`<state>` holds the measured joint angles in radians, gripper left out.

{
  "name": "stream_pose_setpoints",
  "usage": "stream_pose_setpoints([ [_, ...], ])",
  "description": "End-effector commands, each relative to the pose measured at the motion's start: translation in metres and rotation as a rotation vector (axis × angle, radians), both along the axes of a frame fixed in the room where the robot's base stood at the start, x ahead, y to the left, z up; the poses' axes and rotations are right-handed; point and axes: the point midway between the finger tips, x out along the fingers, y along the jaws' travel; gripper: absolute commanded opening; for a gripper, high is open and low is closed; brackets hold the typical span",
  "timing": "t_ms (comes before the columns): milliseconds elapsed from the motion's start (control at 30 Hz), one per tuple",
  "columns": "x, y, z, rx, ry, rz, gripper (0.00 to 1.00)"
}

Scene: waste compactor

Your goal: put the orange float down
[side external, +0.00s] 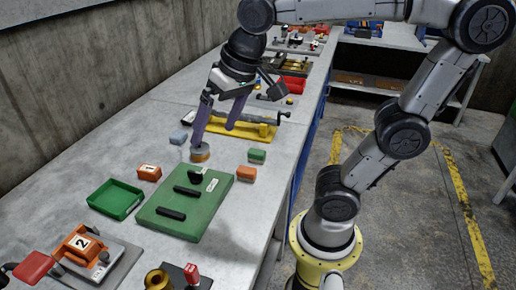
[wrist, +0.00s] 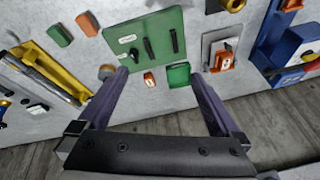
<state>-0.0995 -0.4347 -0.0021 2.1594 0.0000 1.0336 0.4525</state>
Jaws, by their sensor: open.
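My gripper (side external: 213,135) is open and empty, its two purple fingers pointing down over the bench; it also shows in the wrist view (wrist: 159,77). A round piece with an orange side and greyish top (side external: 200,154) sits on the bench close below one fingertip; it is also in the wrist view (wrist: 106,72). I cannot tell if they touch. A plain orange block (side external: 246,174) lies right of the green board (side external: 212,193), and shows in the wrist view (wrist: 87,24). An orange block marked 1 (side external: 149,172) lies left of the board. Which one is the float is unclear.
A green tray (side external: 117,199) is left of the board. A yellow holder (side external: 240,129) is behind. An orange piece marked 2 (side external: 82,243) sits in front. Bare bench lies between these.

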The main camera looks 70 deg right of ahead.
Motion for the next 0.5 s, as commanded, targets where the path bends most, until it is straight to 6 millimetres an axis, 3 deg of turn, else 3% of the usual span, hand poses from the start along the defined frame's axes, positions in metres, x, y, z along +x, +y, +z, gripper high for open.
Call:
stream_pose_setpoints([
  [33, -0.020, -0.007, -0.009, -0.030, -0.027, 0.053, 1.00],
  [100, -0.040, -0.014, -0.022, -0.075, -0.058, 0.134, 1.00],
  [200, -0.061, -0.020, -0.038, -0.131, -0.090, 0.222, 1.00],
  [333, -0.076, -0.024, -0.052, -0.174, -0.110, 0.290, 1.00],
  [500, -0.080, -0.025, -0.056, -0.188, -0.115, 0.312, 1.00],
])
